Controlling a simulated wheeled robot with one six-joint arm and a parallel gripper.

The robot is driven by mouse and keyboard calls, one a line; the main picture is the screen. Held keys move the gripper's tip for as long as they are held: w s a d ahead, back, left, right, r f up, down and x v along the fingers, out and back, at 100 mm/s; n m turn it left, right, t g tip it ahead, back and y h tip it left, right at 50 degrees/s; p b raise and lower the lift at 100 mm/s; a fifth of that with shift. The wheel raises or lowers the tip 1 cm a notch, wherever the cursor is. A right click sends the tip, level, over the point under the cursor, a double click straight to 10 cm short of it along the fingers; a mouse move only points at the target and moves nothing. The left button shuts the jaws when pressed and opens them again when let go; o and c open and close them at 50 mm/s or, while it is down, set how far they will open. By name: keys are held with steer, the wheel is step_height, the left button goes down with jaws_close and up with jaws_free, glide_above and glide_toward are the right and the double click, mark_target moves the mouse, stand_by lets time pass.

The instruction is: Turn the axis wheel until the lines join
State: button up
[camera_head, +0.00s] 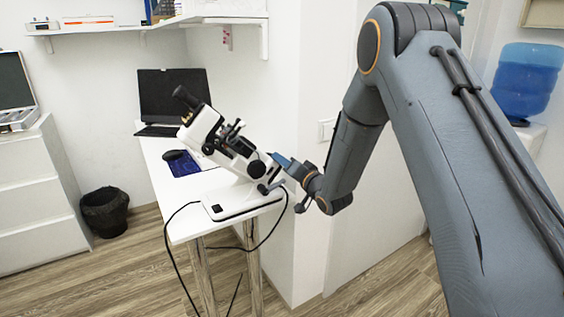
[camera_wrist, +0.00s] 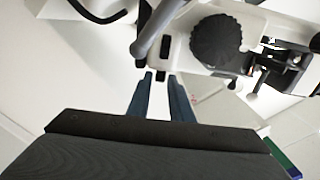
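A white and black optical instrument (camera_head: 225,150) with a tilted eyepiece tube stands on a white base on the narrow table. A round black knob (camera_head: 257,168) is on its side. In the wrist view a large ridged black knob (camera_wrist: 218,42) sits up and right of my fingertips; I cannot tell for certain which part is the axis wheel. My gripper (camera_head: 281,161) is at the instrument's right side. In the wrist view its two blue fingers (camera_wrist: 160,77) are apart, with nothing clearly held between them. A grey lever (camera_wrist: 158,28) lies just beyond the fingertips. The lines are not visible.
The white table (camera_head: 178,226) also carries a black laptop (camera_head: 172,95), a dark mouse and a blue mat (camera_head: 187,163). Black cables hang around the table legs. A wall corner is close behind my gripper. A black bin (camera_head: 105,212) stands on the floor at left.

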jaws_close()
steer(key=shift+w+r, duration=0.25)
steer(key=shift+w, duration=0.05)
steer(key=shift+w+r+b, duration=0.3)
steer(key=shift+w+r, duration=0.1)
steer(key=shift+w, duration=0.3)
steer(key=shift+w+r+b, duration=0.25)
steer(key=shift+w+r, duration=0.1)
steer(key=shift+w, duration=0.35)
steer(key=shift+w+a+r+b, duration=0.2)
steer(key=shift+w+r+b, duration=0.05)
steer(key=shift+w, duration=0.4)
steer(key=shift+w+a+r+b, duration=0.15)
steer(key=shift+w+r+b, duration=0.1)
steer(key=shift+w, duration=0.4)
steer(key=shift+w+a, duration=0.1)
steer(key=shift+o, duration=0.7)
jaws_free()
steer(key=shift+f, duration=0.25)
